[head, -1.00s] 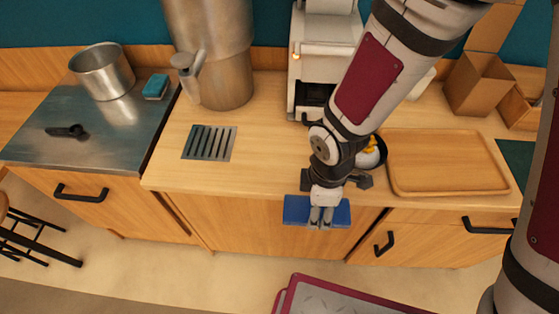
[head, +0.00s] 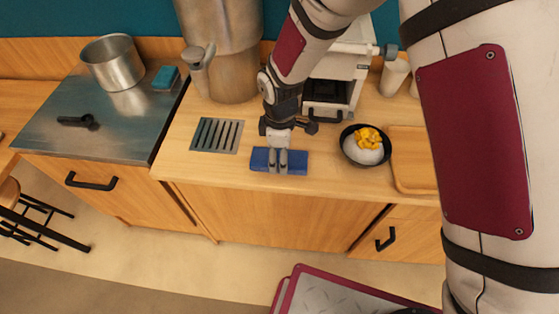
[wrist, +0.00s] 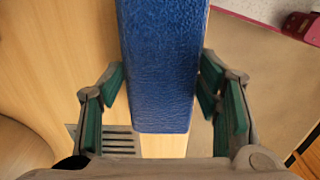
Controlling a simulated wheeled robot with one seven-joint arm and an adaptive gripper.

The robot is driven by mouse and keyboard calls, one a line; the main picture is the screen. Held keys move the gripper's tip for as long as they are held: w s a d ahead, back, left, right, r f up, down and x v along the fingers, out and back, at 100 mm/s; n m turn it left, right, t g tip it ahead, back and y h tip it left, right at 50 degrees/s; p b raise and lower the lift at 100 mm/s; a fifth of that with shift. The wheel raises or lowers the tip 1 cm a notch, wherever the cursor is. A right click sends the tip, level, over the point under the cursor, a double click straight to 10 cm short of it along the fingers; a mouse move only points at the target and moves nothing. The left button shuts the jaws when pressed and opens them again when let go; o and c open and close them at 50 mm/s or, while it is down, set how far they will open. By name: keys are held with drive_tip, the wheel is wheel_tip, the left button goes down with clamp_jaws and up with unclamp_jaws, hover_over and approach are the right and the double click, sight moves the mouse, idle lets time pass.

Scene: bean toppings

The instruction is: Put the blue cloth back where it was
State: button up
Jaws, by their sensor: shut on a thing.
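The blue cloth (head: 262,158) is a flat blue block in the head view, over the front part of the wooden counter beside the drain grille. My gripper (head: 280,165) is shut on it, with its two fingers over the cloth's near face. In the wrist view the cloth (wrist: 160,70) runs down the middle between the green-padded fingers (wrist: 160,100). I cannot tell whether its underside touches the counter.
The slotted grille (head: 217,135) lies left of the cloth. A black bowl (head: 346,150) with white and yellow food stands to the right, beside a wooden tray (head: 408,175). A metal urn (head: 235,60) and a coffee machine (head: 350,62) stand behind. A steel worktop (head: 60,145) holds a pot (head: 113,62) and a teal sponge (head: 165,78).

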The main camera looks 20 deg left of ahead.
drive_tip(key=shift+f+p, duration=0.45)
drive_tip(key=shift+f, duration=1.25)
drive_tip(key=shift+f, duration=0.1)
drive_tip(key=o, duration=1.2)
drive_tip(key=shift+o, duration=0.2)
wheel_tip(320, 180, up, 12)
drive_tip(key=shift+r+b, duration=0.15)
drive_tip(key=shift+b, duration=0.9)
